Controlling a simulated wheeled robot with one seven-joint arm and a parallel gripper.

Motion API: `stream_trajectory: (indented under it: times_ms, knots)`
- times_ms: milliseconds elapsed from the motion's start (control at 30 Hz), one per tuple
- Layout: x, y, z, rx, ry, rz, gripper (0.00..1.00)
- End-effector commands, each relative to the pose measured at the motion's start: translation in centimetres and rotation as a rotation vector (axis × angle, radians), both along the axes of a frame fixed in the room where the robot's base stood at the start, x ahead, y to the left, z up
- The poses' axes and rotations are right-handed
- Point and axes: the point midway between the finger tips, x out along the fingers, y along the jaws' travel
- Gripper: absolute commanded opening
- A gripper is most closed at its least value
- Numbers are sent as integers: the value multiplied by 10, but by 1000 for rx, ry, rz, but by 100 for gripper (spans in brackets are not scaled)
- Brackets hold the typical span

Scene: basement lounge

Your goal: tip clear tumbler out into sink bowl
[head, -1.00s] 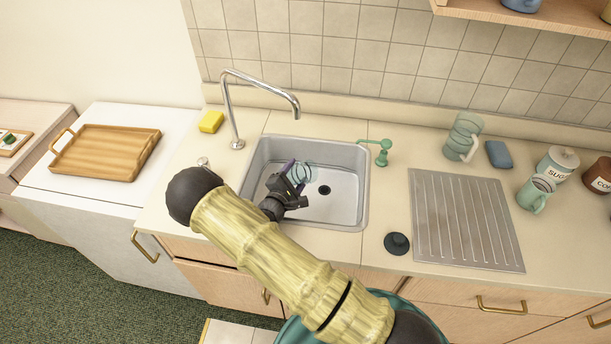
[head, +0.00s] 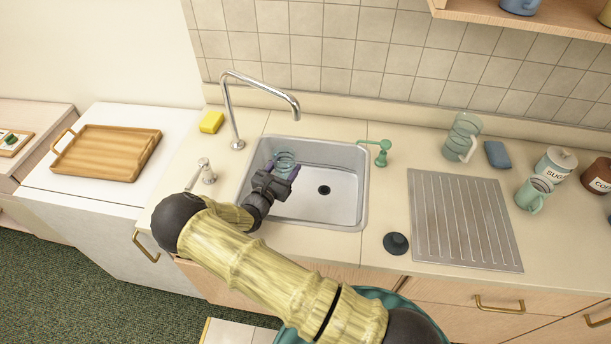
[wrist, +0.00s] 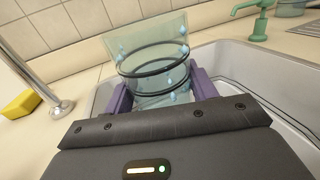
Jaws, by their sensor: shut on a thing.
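The clear tumbler (head: 285,158) has dark rings and blue drop marks. It shows large in the wrist view (wrist: 152,60), rim upward and leaning slightly. My gripper (head: 279,171) is shut on it, with a purple finger on each side of its lower part in the wrist view (wrist: 158,92). In the head view the tumbler is over the back left part of the steel sink bowl (head: 335,205). Whether it holds any liquid cannot be told. The sink bowl's floor and drain are visible to the right of my gripper.
A tall chrome faucet (head: 234,115) stands behind the sink at the left, its spout reaching over the back rim. A green soap dispenser (head: 382,152) stands right of the bowl.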

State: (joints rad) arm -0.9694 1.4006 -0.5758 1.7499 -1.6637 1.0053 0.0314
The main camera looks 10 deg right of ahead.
Motion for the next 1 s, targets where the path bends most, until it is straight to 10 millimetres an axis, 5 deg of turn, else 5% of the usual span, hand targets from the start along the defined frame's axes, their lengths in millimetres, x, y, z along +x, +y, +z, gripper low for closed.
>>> stream_trajectory:
  times_ms: [567, 1000]
  knots:
    - [0, 0, 50, 0, -3, 1, 25]
    - [0, 0, 51, 1, -2, 0, 25]
